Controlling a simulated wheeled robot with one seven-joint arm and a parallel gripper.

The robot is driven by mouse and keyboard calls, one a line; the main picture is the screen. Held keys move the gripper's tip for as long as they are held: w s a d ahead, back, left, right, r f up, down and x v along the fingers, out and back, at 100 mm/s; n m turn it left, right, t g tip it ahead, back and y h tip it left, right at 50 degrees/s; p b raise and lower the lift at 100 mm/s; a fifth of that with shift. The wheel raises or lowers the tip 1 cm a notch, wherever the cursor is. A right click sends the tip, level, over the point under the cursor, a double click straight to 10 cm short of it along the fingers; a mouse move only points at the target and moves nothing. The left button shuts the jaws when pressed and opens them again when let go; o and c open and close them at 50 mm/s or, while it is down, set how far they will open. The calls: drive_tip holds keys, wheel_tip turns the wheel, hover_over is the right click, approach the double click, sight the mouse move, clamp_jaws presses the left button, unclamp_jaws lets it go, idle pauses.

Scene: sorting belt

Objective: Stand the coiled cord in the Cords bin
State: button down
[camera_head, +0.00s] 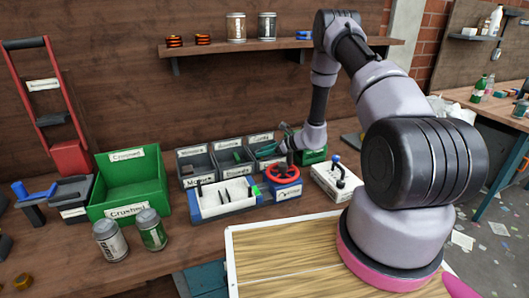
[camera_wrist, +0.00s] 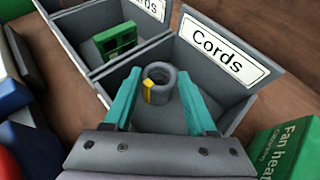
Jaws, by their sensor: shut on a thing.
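The coiled cord (camera_wrist: 159,76) is a dark grey ring with a yellow band, seen in the wrist view. My gripper (camera_wrist: 160,88) has teal fingers, one on each side of the coil, and is shut on it. The coil is over or inside the grey Cords bin (camera_wrist: 222,52); I cannot tell if it touches the floor. In the head view the bin's label (camera_head: 262,138) shows at the right end of the bin row, with my gripper (camera_head: 278,146) at it. The cord cannot be made out there.
A grey bin left of Cords holds a green part (camera_wrist: 117,38). A green Fan heater box (camera_wrist: 285,148) stands close on the right. A red valve wheel (camera_head: 283,173), a blue-white rack (camera_head: 225,198) and a white switch box (camera_head: 335,182) stand in front. A shelf (camera_head: 280,45) hangs above.

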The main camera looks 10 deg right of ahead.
drive_tip(key=c, duration=0.5)
unclamp_jaws()
drive_tip(key=shift+f, duration=0.1)
